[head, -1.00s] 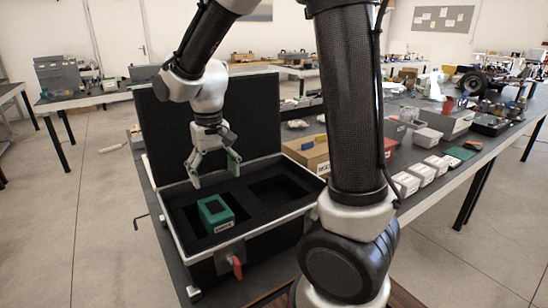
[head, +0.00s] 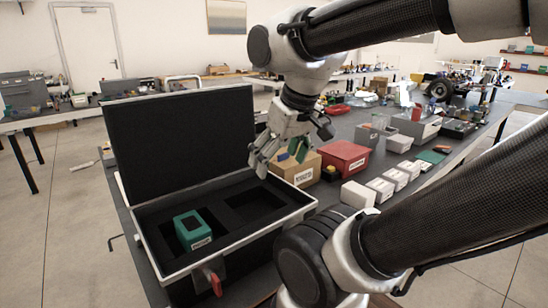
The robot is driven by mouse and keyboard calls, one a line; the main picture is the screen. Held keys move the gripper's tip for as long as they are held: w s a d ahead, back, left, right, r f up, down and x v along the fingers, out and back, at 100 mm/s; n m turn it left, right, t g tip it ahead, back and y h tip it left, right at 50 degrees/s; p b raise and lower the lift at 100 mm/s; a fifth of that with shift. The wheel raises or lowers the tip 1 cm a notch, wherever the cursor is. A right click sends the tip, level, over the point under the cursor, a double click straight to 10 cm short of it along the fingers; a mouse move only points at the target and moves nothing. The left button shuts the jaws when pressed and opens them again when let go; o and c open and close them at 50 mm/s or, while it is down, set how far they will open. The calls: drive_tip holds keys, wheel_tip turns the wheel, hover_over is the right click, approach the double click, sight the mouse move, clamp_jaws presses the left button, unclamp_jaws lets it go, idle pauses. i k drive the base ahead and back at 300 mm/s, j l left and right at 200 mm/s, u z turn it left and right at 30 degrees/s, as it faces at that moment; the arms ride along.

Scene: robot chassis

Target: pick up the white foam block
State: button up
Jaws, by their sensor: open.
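A plain white block (head: 357,194) sits on the dark table, at the near end of a row of white boxes; it looks like the white foam block, though its material cannot be told. My gripper (head: 280,160) is open and empty, fingers pointing down. In the picture it is above and left of the white block, over the right part of the open black case and beside the cardboard box. It is clearly apart from the white block.
The open case (head: 262,236) holds a green box (head: 192,229) in its left recess; its right recess looks empty. A cardboard box (head: 297,170), a red box (head: 343,157) and labelled white boxes (head: 380,189) stand nearby. A grey bin (head: 416,127) is farther back.

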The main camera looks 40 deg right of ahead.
sight(358, 197)
drive_tip(key=k+z, duration=0.1)
drive_tip(key=z, duration=0.25)
drive_tip(key=k+j+z, duration=0.1)
drive_tip(key=z, duration=0.3)
drive_tip(key=l+z, duration=0.2)
drive_tip(key=z, duration=0.55)
drive_tip(key=i+l+z, duration=0.2)
drive_tip(key=i+l, duration=0.15)
drive_tip(key=l, duration=0.1)
